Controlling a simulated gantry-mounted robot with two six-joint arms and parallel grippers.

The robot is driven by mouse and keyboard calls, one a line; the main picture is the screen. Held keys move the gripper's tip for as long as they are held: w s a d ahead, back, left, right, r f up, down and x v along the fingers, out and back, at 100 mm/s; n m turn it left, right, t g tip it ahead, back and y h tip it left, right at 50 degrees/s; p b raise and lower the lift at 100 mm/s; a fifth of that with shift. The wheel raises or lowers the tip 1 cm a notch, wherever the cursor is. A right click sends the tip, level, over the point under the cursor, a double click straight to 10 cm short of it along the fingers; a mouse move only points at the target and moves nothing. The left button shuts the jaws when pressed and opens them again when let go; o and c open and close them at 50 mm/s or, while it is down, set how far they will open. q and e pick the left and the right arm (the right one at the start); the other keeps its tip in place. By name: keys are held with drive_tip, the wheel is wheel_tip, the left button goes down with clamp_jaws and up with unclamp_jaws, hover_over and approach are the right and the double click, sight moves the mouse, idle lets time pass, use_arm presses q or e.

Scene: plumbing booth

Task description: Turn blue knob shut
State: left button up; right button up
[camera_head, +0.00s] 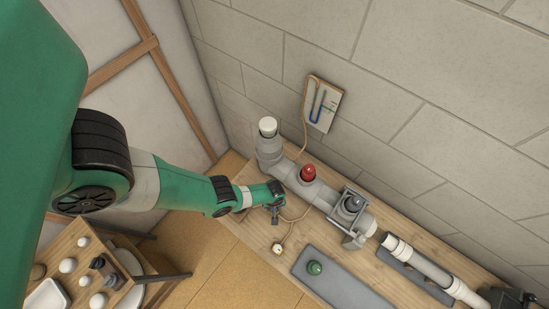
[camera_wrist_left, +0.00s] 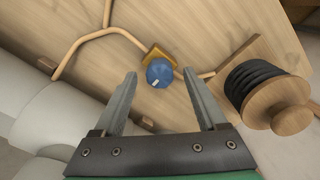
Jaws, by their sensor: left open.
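The blue knob (camera_wrist_left: 159,72) has a white mark on its rim and sits on a small brass-coloured body, with copper tubing running from it over the wooden bench. In the left wrist view it appears framed between the tips of my left gripper (camera_wrist_left: 160,77). The fingers are open and do not visibly touch it; I cannot tell how far beyond the tips it lies. In the head view my left gripper (camera_head: 276,213) points down over the left part of the bench and hides the knob. My right gripper is in neither view.
A grey pipe (camera_head: 322,193) with a red knob (camera_head: 308,173) runs along the bench by the wall. A wooden spool with black coils (camera_wrist_left: 262,92) stands right of the knob in the wrist view. A green knob (camera_head: 314,268) sits on a grey mat (camera_head: 345,286). A gauge (camera_head: 277,249) lies near the front edge.

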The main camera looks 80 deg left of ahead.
use_arm(q)
drive_tip(key=shift+f, duration=0.5)
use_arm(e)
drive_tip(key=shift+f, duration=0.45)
use_arm(q)
drive_tip(key=shift+r, duration=0.1)
clamp_jaws()
